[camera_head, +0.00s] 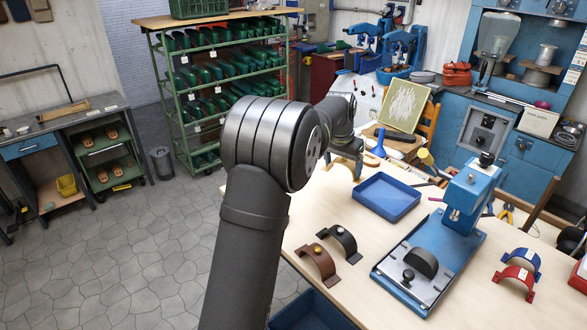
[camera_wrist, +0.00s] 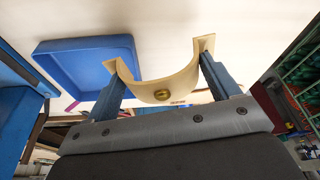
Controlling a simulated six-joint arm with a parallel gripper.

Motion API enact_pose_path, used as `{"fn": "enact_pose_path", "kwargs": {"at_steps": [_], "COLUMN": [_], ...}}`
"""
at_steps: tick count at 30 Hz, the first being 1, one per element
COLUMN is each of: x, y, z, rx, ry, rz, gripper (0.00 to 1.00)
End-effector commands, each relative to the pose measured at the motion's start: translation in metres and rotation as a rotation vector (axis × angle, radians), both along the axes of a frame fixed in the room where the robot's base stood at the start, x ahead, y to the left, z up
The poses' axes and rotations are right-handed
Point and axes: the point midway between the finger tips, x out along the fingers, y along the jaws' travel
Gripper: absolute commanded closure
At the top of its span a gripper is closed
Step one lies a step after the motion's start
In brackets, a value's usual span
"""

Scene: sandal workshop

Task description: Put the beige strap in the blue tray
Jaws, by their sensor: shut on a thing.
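The beige strap (camera_wrist: 160,90), a curved band with a brass stud, is held between the two blue fingers of my gripper (camera_wrist: 162,86) in the wrist view. In the head view my gripper (camera_head: 346,152) is over the back left of the table, partly hidden behind my arm, and the beige strap shows only in part at its end (camera_head: 344,164). The blue tray (camera_head: 387,197) lies on the table to the right of the gripper and nearer the camera. The tray looks empty. It also shows at upper left in the wrist view (camera_wrist: 85,65), apart from the strap.
A brown strap (camera_head: 318,264) and a black strap (camera_head: 340,241) stand in front of the tray. A blue press (camera_head: 465,205) is to the right. Red (camera_head: 517,280) and blue (camera_head: 523,262) straps stand farther right.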

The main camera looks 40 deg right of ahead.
Motion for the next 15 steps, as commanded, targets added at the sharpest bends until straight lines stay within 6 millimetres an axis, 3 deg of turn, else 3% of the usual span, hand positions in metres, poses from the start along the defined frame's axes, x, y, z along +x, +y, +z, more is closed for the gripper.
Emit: {"fn": "enact_pose_path", "kwargs": {"at_steps": [3, 7, 10, 15], "x": [-0.045, -0.082, -0.101, -0.115], "y": [-0.037, -0.062, -0.073, -0.081], "z": [0.006, 0.011, 0.013, 0.015], "rx": [-0.001, -0.001, 0.0, 0.0], "ry": [0.0, 0.0, 0.001, 0.001], "rz": [-0.098, -0.174, -0.212, -0.239], "gripper": [0.44, 0.44, 0.44, 0.44]}}
